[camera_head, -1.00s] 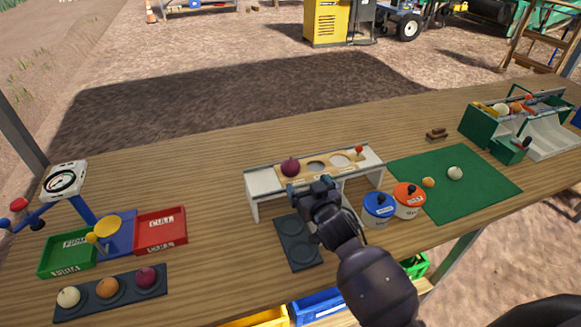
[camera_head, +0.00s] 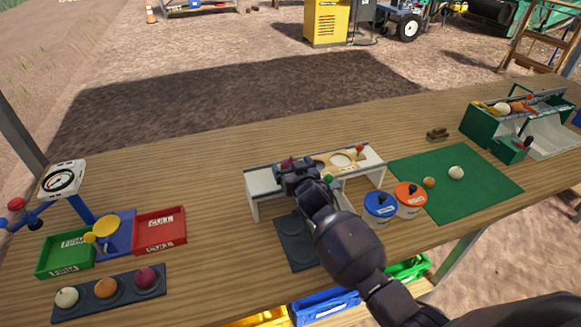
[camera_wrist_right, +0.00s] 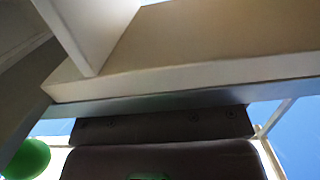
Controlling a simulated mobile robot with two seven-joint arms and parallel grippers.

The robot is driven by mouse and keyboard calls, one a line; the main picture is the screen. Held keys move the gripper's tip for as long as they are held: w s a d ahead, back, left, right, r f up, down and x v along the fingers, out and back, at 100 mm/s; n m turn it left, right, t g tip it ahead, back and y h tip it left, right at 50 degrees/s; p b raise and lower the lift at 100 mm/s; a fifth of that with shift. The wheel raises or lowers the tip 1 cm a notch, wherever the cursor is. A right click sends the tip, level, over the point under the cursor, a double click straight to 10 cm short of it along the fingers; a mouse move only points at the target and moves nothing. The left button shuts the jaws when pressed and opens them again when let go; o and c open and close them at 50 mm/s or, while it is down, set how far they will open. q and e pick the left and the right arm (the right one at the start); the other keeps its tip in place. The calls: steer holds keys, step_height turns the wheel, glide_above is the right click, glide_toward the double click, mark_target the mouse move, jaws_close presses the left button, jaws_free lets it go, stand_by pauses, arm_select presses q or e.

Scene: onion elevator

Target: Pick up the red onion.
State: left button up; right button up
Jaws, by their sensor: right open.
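A red onion (camera_head: 288,162) sits in the left part of the wooden strip on the white stand (camera_head: 263,181), mostly hidden behind my right gripper. My right gripper (camera_head: 292,170) is open and is at the front of that onion; I cannot tell whether its fingers touch it. The right wrist view shows pale panels, probably of the stand, and no onion. Another red onion (camera_head: 146,277) sits at the right end of a dark tray (camera_head: 125,287) at the front left. My left gripper is not in view.
A green knob (camera_head: 328,178) shows beside my right wrist. A blue-lidded pot (camera_head: 379,204) and an orange-lidded pot (camera_head: 410,194) stand right of the stand. A green mat (camera_head: 485,190) holds two onions. The red CULL tray (camera_head: 160,229) lies left; the table between is clear.

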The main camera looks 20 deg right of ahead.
steer(key=shift+w, duration=0.2)
steer(key=shift+c, duration=0.3)
steer(key=c, duration=1)
steer(key=shift+r, duration=0.15)
